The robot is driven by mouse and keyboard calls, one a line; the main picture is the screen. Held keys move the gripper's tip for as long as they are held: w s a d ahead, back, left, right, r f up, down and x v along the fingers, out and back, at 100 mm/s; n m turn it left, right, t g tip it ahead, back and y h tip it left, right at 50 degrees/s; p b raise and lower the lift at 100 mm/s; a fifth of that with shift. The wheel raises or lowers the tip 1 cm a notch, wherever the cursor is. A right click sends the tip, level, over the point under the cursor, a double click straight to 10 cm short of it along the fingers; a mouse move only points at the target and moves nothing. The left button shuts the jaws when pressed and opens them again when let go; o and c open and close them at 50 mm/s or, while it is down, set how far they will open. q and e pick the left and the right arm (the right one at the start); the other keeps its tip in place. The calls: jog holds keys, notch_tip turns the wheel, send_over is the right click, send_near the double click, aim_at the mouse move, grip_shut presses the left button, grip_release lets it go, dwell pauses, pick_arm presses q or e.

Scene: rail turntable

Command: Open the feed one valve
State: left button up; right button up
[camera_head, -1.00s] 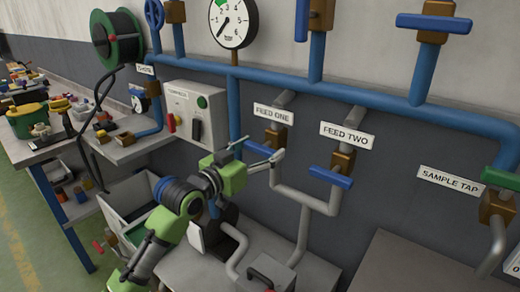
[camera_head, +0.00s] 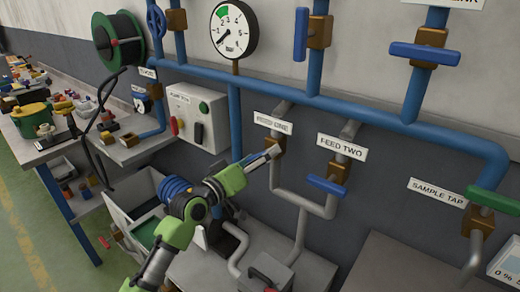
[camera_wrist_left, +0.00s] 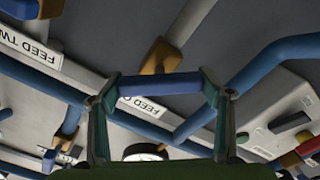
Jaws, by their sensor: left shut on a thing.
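The feed one valve has a brown body (camera_head: 275,146) below its white "FEED ONE" label (camera_head: 273,123), on a grey pipe. My left gripper (camera_head: 268,155) is at this valve, in front of the body. In the left wrist view its two fingers (camera_wrist_left: 160,84) are shut on the ends of the blue valve handle (camera_wrist_left: 160,83), which lies crosswise between them. The brown body also shows just above it in that view (camera_wrist_left: 160,58). In the head view the gripper hides most of the handle. My right gripper is not in view.
The feed two valve's blue handle (camera_head: 327,184) is close on the right. A pressure gauge (camera_head: 233,30) hangs above the blue main pipe. The pump box (camera_head: 198,115) is on the wall at left. A grey box (camera_head: 278,272) stands below.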

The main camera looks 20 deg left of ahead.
pick_arm(q)
jog(key=n+p, duration=0.2)
jog(key=n, duration=0.2)
jog(key=shift+a+r+n+p, duration=0.1)
jog(key=shift+r+n+p, duration=0.05)
jog(key=shift+n+p, duration=1.1)
jog(key=shift+n, duration=0.75)
jog(key=o, duration=1.1)
jog(key=shift+f, duration=0.2)
jog(key=v, duration=1.2)
jog(key=shift+r, duration=0.1)
